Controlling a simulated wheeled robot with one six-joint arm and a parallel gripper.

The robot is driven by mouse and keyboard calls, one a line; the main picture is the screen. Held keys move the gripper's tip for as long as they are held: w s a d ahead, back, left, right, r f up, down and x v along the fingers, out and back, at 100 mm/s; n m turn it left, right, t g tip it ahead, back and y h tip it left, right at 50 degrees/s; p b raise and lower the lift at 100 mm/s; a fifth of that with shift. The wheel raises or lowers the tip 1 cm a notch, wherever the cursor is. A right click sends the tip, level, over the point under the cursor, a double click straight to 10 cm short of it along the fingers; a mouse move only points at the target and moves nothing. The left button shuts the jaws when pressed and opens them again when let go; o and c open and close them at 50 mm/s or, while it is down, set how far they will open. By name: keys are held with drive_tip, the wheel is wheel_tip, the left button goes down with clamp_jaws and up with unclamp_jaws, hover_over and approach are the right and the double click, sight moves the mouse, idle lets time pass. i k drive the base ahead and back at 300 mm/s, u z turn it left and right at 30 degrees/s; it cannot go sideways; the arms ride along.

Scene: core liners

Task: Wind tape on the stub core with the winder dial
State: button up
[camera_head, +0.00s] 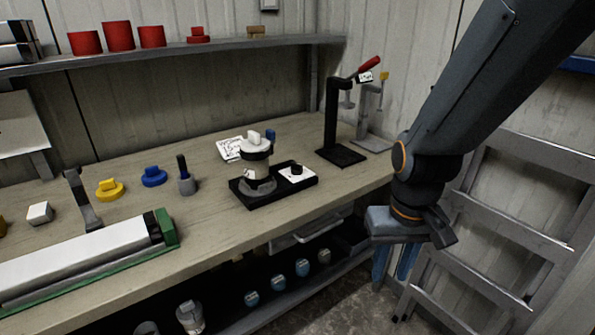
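A black-based device stands near the middle of the bench, and I take it for the winder (243,198). On its left part stands a grey and white cylinder (257,172) with a dark band and a pale knob on top; it may hold the stub core, but I cannot tell the parts apart. On its right part a small black dial (297,169) sits on a white plate. My gripper (393,280) hangs off the bench's right front edge, pointing down, with its two blue fingers apart and nothing seen between them. It is well away from the dial.
A black press with a red handle (370,63) stands at the back right. A long white core lies in a green-ended tray (165,228) at the left front. Yellow (110,189) and blue (153,176) pieces lie behind it. A ladder (510,230) leans at the right.

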sight(296, 169)
drive_tip(key=u, duration=0.25)
drive_tip(key=i, duration=1.15)
drive_tip(key=z, duration=0.8)
